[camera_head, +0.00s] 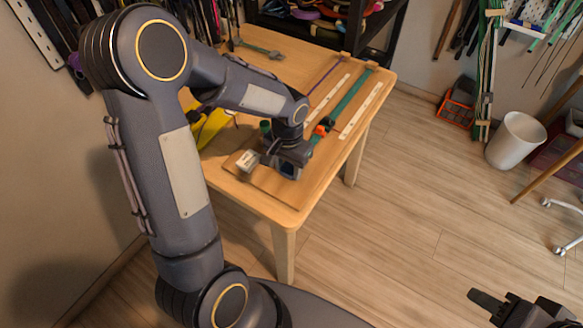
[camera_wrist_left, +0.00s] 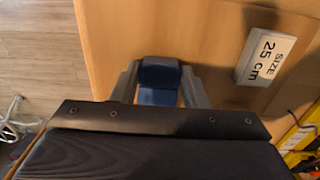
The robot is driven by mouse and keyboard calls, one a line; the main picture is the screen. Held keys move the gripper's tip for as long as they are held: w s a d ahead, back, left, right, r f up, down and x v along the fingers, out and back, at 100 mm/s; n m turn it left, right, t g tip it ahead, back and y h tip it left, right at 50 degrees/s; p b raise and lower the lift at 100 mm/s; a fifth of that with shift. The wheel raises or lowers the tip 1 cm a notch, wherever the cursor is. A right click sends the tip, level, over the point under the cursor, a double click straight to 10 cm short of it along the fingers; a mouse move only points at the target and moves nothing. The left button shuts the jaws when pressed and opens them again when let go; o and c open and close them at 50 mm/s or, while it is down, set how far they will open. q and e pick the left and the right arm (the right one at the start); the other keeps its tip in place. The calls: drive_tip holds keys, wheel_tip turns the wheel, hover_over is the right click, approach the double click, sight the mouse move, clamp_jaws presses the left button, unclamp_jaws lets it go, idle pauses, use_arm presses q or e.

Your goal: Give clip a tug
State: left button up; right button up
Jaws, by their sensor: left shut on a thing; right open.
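A dark blue block-like piece, which looks like the clip (camera_wrist_left: 158,82), sits at the front of the wooden table; it also shows in the head view (camera_head: 289,171). My left gripper (camera_wrist_left: 158,92) is shut on it, with a grey finger on each side. In the head view my left gripper (camera_head: 287,163) is low over the table's front end and hides much of what lies beneath. A teal strap (camera_head: 350,95) runs from the far table edge towards that gripper, with an orange piece (camera_head: 320,130) beside it. My right gripper (camera_head: 496,300) is open and empty at the lower right, over the floor.
A white "SIZE 25 cm" sign (camera_wrist_left: 266,57) stands beside the left gripper. White strips (camera_head: 360,110) flank the strap. A yellow object (camera_head: 208,128) and a wrench (camera_head: 262,51) lie on the table (camera_head: 270,207). A white bin (camera_head: 515,140) stands on the open floor at right.

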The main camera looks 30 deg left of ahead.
idle(0.5)
use_arm(q)
drive_tip(key=o, duration=1.5)
drive_tip(key=shift+r, duration=0.1)
drive_tip(key=shift+r+p, duration=2.4)
drive_tip(key=shift+r, duration=0.5)
